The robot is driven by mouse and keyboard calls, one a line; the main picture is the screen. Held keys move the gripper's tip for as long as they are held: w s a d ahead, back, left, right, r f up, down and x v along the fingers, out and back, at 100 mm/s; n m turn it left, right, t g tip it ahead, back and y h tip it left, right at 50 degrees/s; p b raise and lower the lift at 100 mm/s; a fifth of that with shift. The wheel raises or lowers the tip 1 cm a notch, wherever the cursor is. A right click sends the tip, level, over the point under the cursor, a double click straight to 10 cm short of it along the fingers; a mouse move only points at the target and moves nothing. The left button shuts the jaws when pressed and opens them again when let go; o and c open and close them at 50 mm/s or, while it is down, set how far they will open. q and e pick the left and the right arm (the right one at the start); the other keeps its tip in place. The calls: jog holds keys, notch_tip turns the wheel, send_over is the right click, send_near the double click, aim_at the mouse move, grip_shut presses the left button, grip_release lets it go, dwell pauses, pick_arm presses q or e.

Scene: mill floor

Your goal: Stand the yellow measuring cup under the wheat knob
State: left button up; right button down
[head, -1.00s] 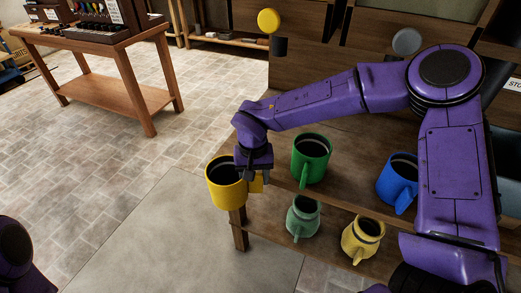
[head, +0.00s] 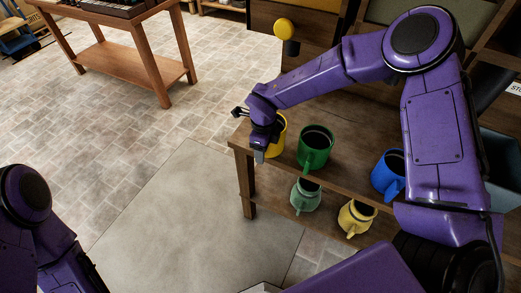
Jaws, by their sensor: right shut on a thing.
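The yellow measuring cup (head: 281,138) is at the left end of the wooden bench, left of the green cup, and looks upright. My right gripper (head: 262,148) is shut on it and hides much of its left side. I cannot tell whether its base touches the bench top. A yellow round knob (head: 284,28) with a dark spout below it is on the wooden front behind the bench. I cannot read any label that names it as wheat. My left arm enters at the lower left; its gripper is out of view.
On the bench top (head: 345,165) stand a green cup (head: 315,147) and a blue cup (head: 388,176). A green jug (head: 305,196) and a yellow jug (head: 356,217) are on the lower shelf. A wooden table (head: 130,62) stands at the far left.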

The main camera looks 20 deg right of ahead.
aim_at(281, 125)
jog(key=w+d, duration=0.3)
jog(key=w+d+f+b, duration=0.1)
jog(key=w+d, duration=0.2)
jog(key=d, duration=0.1)
jog(key=w+d+f+b, duration=0.1)
jog(key=w+d, duration=0.2)
jog(key=d, duration=0.1)
jog(key=shift+w+f, duration=0.1)
jog(key=shift+w, duration=0.05)
jog(key=shift+f+b, duration=0.45)
jog(key=shift+c, duration=1.6)
grip_release()
jog(key=shift+r, duration=0.15)
